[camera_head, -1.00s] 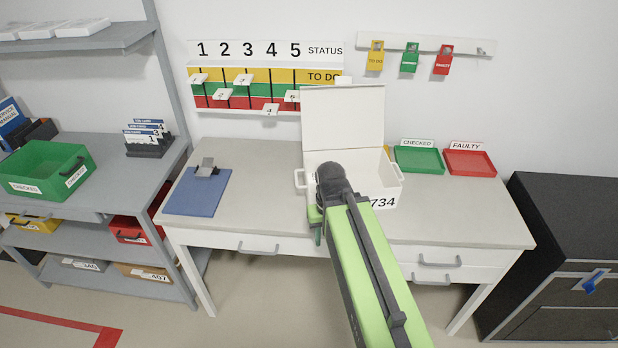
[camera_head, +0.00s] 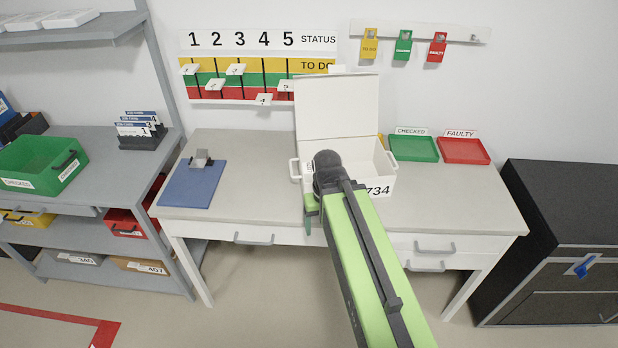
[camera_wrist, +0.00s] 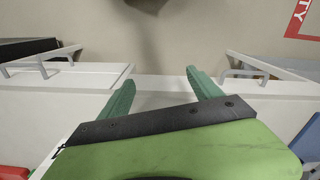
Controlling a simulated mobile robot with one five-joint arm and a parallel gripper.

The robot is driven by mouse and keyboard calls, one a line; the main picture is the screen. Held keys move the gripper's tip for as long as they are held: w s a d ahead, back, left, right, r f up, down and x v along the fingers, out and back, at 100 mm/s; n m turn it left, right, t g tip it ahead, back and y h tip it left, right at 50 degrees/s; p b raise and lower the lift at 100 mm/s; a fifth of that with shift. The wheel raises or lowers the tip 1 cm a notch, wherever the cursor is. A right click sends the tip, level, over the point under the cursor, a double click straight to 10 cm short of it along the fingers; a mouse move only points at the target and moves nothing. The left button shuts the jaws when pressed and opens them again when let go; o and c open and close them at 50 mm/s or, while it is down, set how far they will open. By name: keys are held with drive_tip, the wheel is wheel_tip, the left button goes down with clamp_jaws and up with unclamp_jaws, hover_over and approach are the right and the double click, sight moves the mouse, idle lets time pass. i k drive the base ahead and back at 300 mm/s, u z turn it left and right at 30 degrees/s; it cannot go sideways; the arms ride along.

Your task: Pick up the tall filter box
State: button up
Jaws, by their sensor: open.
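I cannot make out a tall filter box in either view. On the table (camera_head: 250,150) stands a white lidded box (camera_head: 336,108) with its lid up and the number 734 on its front; my arm hides much of its inside. My gripper (camera_head: 312,212) is at the table's front edge, in front of the white box, mostly hidden by my arm in the head view. In the wrist view my gripper (camera_wrist: 163,90) is open and empty. Its two green fingers are apart, over the front edge with floor beyond.
A blue clipboard (camera_head: 193,183) lies on the table's left part. A green tray (camera_head: 413,149) and a red tray (camera_head: 463,151) stand at the back right. A shelf with a green bin (camera_head: 40,165) is at left, a dark cabinet (camera_head: 565,235) at right. The table's front right is clear.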

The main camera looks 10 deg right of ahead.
sight(308, 172)
drive_tip(key=k, duration=0.5)
drive_tip(key=u, duration=0.75)
drive_tip(key=i, duration=1.3)
drive_tip(key=u, duration=0.6)
